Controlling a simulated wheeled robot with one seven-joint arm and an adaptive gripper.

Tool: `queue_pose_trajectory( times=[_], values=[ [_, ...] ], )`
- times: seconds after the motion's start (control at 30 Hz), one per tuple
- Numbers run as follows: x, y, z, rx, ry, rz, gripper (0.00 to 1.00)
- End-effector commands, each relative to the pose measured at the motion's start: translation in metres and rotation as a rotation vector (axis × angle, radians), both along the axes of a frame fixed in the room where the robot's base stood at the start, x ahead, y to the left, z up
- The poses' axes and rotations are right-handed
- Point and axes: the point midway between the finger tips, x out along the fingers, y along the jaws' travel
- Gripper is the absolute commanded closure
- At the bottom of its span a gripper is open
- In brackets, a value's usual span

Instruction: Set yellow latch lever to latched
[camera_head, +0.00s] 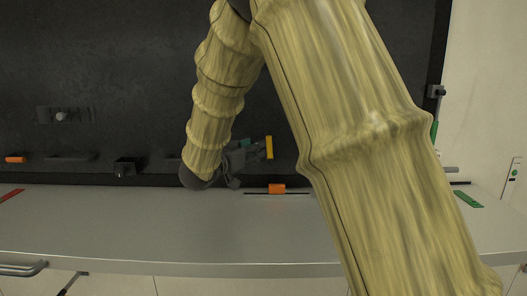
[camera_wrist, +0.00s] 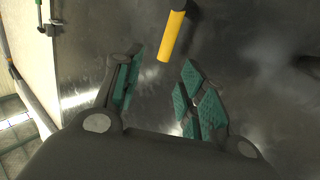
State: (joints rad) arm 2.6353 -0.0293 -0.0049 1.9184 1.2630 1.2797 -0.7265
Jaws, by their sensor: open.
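The yellow latch lever (camera_head: 269,147) is a short bar on the dark back panel, close to the right of my gripper (camera_head: 243,158) in the head view. It stands almost upright there. In the wrist view the yellow lever (camera_wrist: 173,35) runs from the top edge down toward the gap between the fingertips. My gripper (camera_wrist: 162,78) is open, with teal pads on both fingers. The lever's end lies just beyond the fingertips and nothing is between the pads.
An orange block (camera_head: 277,188) sits on a slotted strip at the back of the grey counter (camera_head: 150,225). Another orange piece (camera_head: 15,159) and a dark bracket (camera_head: 127,166) are on the left of the panel. A green handle (camera_head: 434,131) is at the right edge.

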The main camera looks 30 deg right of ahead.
Motion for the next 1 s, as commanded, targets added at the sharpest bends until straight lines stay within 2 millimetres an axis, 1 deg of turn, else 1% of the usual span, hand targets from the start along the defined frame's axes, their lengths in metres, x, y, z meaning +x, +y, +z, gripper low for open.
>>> queue_pose_trajectory(
  times=[0.03,0.1,0.23,0.33,0.47,0.8,1.0],
  values=[
    [0.0,0.0,-0.009,0.0,0.0,0.001,0.59],
    [0.001,0.001,-0.012,0.0,0.0,0.002,0.59],
    [0.003,0.0,-0.012,0.0,0.0,0.003,0.59],
    [0.007,-0.007,-0.011,0.0,0.0,0.003,0.59],
    [0.014,-0.024,-0.01,0.001,-0.001,0.003,0.59],
    [0.035,-0.075,-0.01,0.0,0.0,0.0,0.59],
    [0.043,-0.092,-0.011,0.0,0.0,0.002,0.59]
  ],
)
